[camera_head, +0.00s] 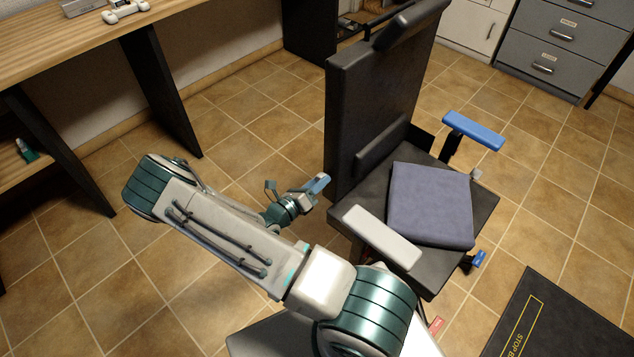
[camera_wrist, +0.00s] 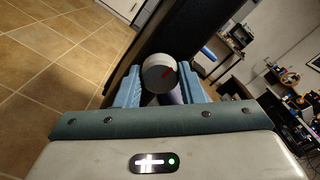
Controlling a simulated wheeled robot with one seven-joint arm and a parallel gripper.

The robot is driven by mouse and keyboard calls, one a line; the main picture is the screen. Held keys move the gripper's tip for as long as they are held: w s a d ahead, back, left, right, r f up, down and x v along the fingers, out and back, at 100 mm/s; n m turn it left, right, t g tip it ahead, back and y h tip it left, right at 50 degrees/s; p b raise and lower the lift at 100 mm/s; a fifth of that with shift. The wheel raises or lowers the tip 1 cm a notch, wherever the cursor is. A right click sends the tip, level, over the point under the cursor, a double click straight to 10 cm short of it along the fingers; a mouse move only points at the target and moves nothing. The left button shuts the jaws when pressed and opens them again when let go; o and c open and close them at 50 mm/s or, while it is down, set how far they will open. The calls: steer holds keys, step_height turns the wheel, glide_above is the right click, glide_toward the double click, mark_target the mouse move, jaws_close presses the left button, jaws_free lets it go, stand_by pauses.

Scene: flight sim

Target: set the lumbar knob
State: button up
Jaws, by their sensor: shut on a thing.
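In the head view my gripper (camera_head: 318,184) is at the left side of the black chair's backrest (camera_head: 365,100), low down. The knob itself cannot be made out in the head view.
The chair has a seat cushion (camera_head: 430,205), a pale near armrest (camera_head: 375,237) and a blue far armrest (camera_head: 473,131). A wooden desk (camera_head: 90,45) stands at the left, grey drawers (camera_head: 560,45) at the back right. A black mat (camera_head: 550,320) lies at the lower right.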

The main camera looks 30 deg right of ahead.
steer(key=shift+s+m+b, duration=0.1)
steer(key=shift+m+b, duration=0.4)
steer(key=shift+m, duration=14.1)
steer(key=o, duration=1)
steer(key=shift+a, duration=0.1)
steer(key=v, duration=1.3)
steer(key=shift+a, duration=0.3)
